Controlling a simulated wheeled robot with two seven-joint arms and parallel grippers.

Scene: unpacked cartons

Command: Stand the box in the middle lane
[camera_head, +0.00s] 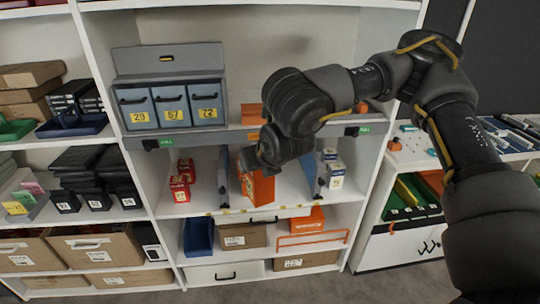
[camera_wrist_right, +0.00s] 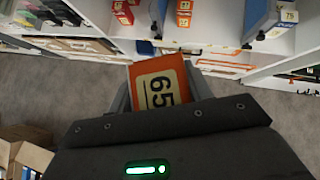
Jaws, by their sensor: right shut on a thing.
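The orange box (camera_head: 259,188) is held by my right gripper (camera_head: 262,160), in front of the middle lane in the head view. In the right wrist view the box (camera_wrist_right: 163,84) shows a pale label reading 65, between the jaws of the right gripper (camera_wrist_right: 165,95). It looks upright or slightly tilted; I cannot tell whether it touches the shelf. The middle lane lies between a left divider (camera_head: 223,177) and a right divider (camera_head: 309,174). Red-orange goods (camera_wrist_right: 184,12) stand further back there, mostly hidden in the head view. My left gripper is not in view.
Red boxes (camera_head: 180,188) stand in the left lane and white-blue boxes (camera_head: 335,176) in the right lane. Grey drawers (camera_head: 170,107) sit on the shelf above. A blue bin (camera_head: 198,237) and a carton (camera_head: 243,236) are below. The shelf's front edge carries yellow marks.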

